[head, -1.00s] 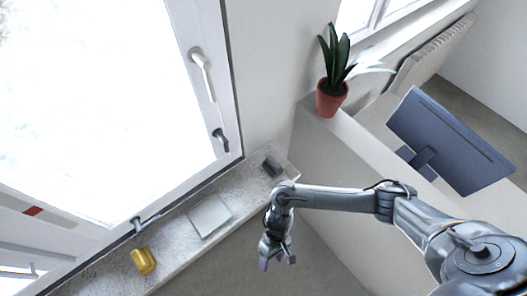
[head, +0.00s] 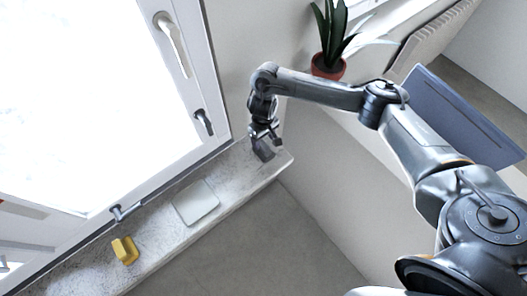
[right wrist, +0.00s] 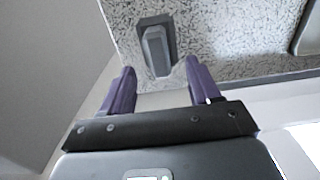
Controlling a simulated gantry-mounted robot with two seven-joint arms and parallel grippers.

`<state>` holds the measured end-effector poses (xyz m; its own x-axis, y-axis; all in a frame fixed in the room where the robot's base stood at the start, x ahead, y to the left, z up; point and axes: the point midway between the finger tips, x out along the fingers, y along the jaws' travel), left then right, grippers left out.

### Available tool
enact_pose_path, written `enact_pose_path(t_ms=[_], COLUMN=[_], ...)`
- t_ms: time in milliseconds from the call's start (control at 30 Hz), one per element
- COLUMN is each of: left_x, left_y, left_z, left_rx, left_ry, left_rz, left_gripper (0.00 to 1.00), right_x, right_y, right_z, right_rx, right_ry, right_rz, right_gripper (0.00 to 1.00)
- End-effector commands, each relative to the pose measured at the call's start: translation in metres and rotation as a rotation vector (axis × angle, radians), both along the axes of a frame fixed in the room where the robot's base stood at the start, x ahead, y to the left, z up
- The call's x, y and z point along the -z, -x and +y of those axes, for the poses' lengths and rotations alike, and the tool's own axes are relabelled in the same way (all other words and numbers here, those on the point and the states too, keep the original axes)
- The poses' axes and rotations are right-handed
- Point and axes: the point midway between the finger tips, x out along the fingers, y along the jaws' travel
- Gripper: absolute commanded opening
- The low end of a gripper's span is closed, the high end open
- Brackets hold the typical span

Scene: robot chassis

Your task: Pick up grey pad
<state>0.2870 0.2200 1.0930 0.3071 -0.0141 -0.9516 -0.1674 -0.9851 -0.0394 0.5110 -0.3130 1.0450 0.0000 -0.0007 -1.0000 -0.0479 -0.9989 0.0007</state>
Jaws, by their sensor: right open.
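The grey pad (head: 263,151) is a small dark grey block near the right end of the speckled windowsill, partly hidden by my right gripper in the head view. In the right wrist view the grey pad (right wrist: 157,50) shows a lighter raised ridge on a darker base. My right gripper (head: 265,132) is open and empty just over the pad. In the right wrist view its two purple fingers (right wrist: 160,72) stand apart, with the near end of the pad in line with the gap between them. My left gripper is not in view.
A yellow block (head: 124,250) and a flat pale square slab (head: 196,203) lie on the windowsill (head: 160,228). The slab's edge shows in the right wrist view (right wrist: 308,35). The window (head: 218,125) borders the sill. A potted plant (head: 327,68) and a monitor (head: 460,115) stand right.

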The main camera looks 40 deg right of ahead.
Motion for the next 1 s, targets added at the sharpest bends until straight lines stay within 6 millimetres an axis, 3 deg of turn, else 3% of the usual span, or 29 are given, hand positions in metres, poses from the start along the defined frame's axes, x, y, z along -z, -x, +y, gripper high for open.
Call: enact_pose_path(t_ms=[33, 267, 500, 633, 1000], left_x=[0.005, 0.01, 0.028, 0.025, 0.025], left_y=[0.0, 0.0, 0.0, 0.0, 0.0], left_z=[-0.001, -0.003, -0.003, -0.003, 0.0], left_rx=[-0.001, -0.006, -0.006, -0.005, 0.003], left_ry=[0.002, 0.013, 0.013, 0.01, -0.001], left_rz=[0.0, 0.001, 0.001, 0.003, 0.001], left_gripper=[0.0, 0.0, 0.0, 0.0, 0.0], right_x=[0.009, 0.019, 0.05, 0.06, 0.066], right_y=[0.0, 0.0, -0.001, -0.001, -0.002], right_z=[0.001, 0.0, -0.001, -0.002, -0.002], right_rx=[0.001, 0.001, 0.002, 0.002, 0.0], right_ry=[-0.002, -0.001, -0.002, -0.001, -0.001], right_rz=[0.002, 0.001, 0.003, 0.002, 0.0], right_gripper=[0.62, 0.62, 0.62, 0.62, 0.59])
